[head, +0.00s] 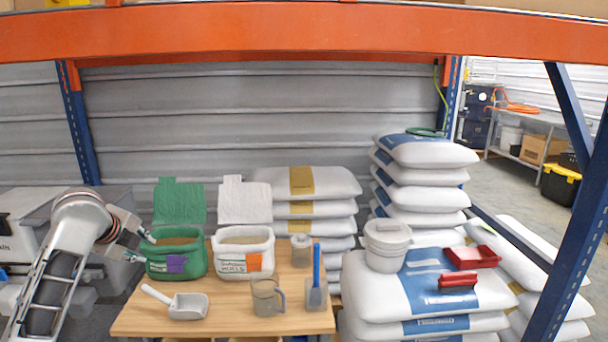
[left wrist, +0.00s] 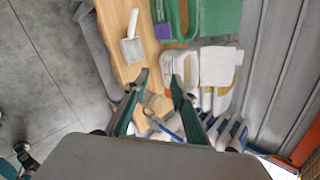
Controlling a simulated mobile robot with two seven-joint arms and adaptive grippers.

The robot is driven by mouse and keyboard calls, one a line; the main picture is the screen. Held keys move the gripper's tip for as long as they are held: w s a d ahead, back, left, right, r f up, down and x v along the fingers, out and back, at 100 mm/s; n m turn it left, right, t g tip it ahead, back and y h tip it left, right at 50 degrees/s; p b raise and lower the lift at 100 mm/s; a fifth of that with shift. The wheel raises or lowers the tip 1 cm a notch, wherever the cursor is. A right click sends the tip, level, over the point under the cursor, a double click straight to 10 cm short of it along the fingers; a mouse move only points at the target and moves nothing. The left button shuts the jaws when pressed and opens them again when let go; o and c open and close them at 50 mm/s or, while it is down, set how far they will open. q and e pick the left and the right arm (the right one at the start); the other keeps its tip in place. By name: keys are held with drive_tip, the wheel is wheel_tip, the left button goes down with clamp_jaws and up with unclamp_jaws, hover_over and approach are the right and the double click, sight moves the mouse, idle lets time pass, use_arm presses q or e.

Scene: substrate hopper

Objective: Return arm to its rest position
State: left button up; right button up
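My left gripper (head: 145,249) is at the left side of the wooden table, by the left edge of the open green bag (head: 176,262). I cannot tell from the head view whether it touches the bag. In the left wrist view the two fingers of the left gripper (left wrist: 158,84) are apart with nothing held between them. The left arm (head: 62,255) comes in from the left and is bent at the wrist.
On the table (head: 225,318) are a white bag (head: 243,264), a scoop (head: 187,306), a jug (head: 267,297) and a blue-handled brush (head: 316,290). Stacked sacks (head: 425,280) hold a white bucket (head: 387,246) and red scoops (head: 472,257). An orange beam (head: 300,32) crosses above.

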use_arm(q)
drive_tip(key=s+d+f+n+y, duration=0.1)
drive_tip(key=s+d+f+n, duration=0.15)
drive_tip(key=s+f, duration=0.65)
drive_tip(key=s+d+f+n+y, duration=0.15)
drive_tip(key=s+f+n, duration=0.25)
drive_tip(key=s+f, duration=0.55)
drive_tip(key=s+f+n+g+y, duration=0.15)
drive_tip(key=s+n, duration=0.25)
drive_tip(key=s, duration=0.5)
drive_tip(key=s+f+n, duration=0.3)
drive_tip(key=s+n, duration=0.1)
drive_tip(key=s, duration=0.5)
drive_tip(key=w+d+f+n+t+h, duration=0.1)
drive_tip(key=d+f+n+t+h, duration=0.1)
drive_tip(key=d+f+h, duration=0.5)
drive_tip(key=d+f+t, duration=0.1)
drive_tip(key=d+f, duration=0.5)
drive_tip(key=d, duration=0.3)
drive_tip(key=shift+w+f+t+h, duration=0.25)
drive_tip(key=shift+w+t+h, duration=0.05)
drive_tip(key=shift+t, duration=0.05)
drive_tip(key=shift+n, duration=0.25)
